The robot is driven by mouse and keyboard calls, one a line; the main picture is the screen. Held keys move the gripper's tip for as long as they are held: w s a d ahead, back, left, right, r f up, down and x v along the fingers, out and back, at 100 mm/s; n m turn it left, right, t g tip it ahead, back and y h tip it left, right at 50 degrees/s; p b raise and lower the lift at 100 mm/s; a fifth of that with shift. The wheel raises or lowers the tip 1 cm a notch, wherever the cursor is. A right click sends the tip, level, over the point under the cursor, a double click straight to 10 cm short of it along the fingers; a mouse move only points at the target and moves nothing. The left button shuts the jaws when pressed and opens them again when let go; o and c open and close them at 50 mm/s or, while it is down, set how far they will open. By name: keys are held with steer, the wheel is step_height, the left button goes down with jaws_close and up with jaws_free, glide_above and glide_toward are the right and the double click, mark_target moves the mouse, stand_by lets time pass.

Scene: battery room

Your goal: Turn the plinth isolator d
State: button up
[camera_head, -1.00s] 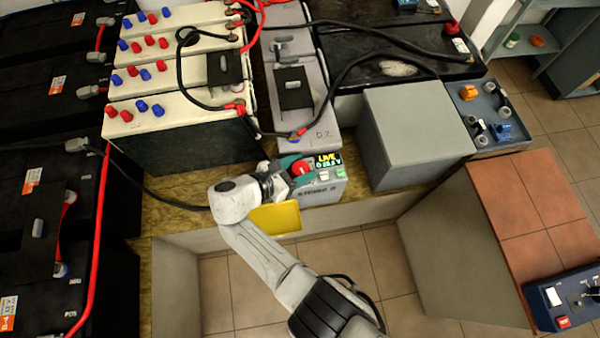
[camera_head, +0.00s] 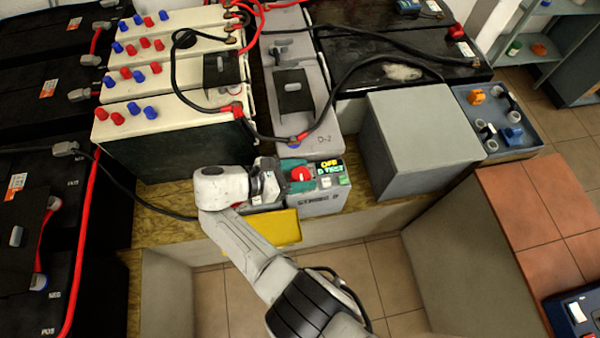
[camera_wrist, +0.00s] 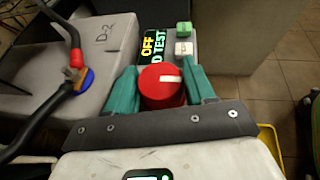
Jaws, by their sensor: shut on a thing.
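The isolator is a red round knob (camera_wrist: 162,86) with a white mark, on a small grey box (camera_head: 322,200) labelled as a string box on its front. In the head view the red knob (camera_head: 301,174) sits on the box's top, left of a display (camera_head: 328,165). The display reads OFF and a second line ending in TEST; it also shows in the wrist view (camera_wrist: 153,46). My gripper (camera_wrist: 164,82) has its teal fingers shut on either side of the knob. The lower part of the knob is hidden behind my gripper's palm.
A green button (camera_wrist: 183,28) and a white button (camera_wrist: 184,48) sit beside the display. A grey battery (camera_head: 300,125) marked D-2 with a black cable stands behind. A large grey box (camera_head: 420,130) is close on the right. A yellow panel (camera_head: 275,230) hangs in front.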

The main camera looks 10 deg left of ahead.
steer(key=o, duration=0.7)
steer(key=shift+w+a+r, duration=0.1)
steer(key=shift+r, duration=0.05)
steer(key=shift+c, duration=0.2)
steer(key=o, duration=0.3)
steer(key=b+v, duration=0.1)
steer(key=v, duration=0.9)
steer(key=shift+s+a, duration=0.2)
steer(key=shift+a, duration=0.1)
